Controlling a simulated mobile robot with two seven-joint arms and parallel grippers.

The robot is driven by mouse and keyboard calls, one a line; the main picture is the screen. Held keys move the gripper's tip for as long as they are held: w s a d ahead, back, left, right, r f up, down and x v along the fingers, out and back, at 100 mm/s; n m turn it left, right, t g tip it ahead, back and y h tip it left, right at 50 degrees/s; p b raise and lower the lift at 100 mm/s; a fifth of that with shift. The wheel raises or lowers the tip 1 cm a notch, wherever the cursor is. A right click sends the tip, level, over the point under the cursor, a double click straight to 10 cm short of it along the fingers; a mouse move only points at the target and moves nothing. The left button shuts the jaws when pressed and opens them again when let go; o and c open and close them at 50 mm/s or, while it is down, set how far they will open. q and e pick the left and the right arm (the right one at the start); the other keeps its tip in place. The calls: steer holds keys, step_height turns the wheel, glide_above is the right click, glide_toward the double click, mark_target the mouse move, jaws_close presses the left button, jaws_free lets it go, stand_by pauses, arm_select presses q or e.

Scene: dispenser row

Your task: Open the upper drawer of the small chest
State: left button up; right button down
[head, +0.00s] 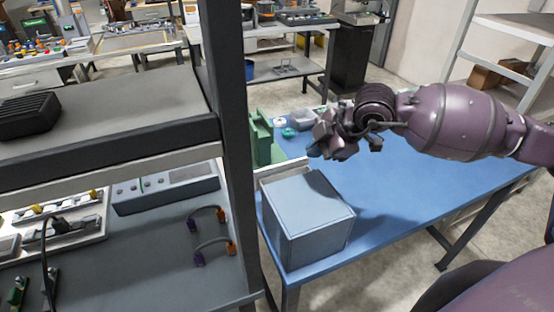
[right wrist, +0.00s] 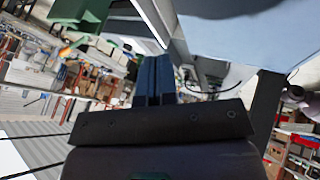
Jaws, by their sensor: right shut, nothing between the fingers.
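The small chest (head: 308,216) is a plain grey-blue box on the blue table, left of the middle of the table. The head view shows its top and two plain sides; no drawer front or handle shows there. My right gripper (head: 320,148) is above and behind the chest's far edge, apart from it as far as I can tell. In the right wrist view its fingers (right wrist: 153,78) are together and empty. A pale blue surface at the upper right of that view may be the chest or the table; I cannot tell. My left gripper is not in view.
The blue table (head: 420,185) is clear right of the chest. A green stand (head: 266,143) and small green items (head: 289,133) are behind it. A dark shelf post (head: 232,130) stands close at its left, with cables (head: 210,240) on the lower shelf.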

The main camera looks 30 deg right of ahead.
mark_target(283, 172)
steer(key=shift+w+a+f, duration=0.15)
steer(key=shift+w+f, duration=0.05)
steer(key=shift+f, duration=0.15)
steer(key=x, duration=0.7)
steer(key=shift+w+f, duration=0.1)
steer(key=shift+f, duration=0.05)
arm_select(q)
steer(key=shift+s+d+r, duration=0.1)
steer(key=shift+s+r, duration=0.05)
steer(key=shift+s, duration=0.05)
arm_select(e)
steer(key=shift+x, duration=0.8)
steer(key=w, duration=0.5)
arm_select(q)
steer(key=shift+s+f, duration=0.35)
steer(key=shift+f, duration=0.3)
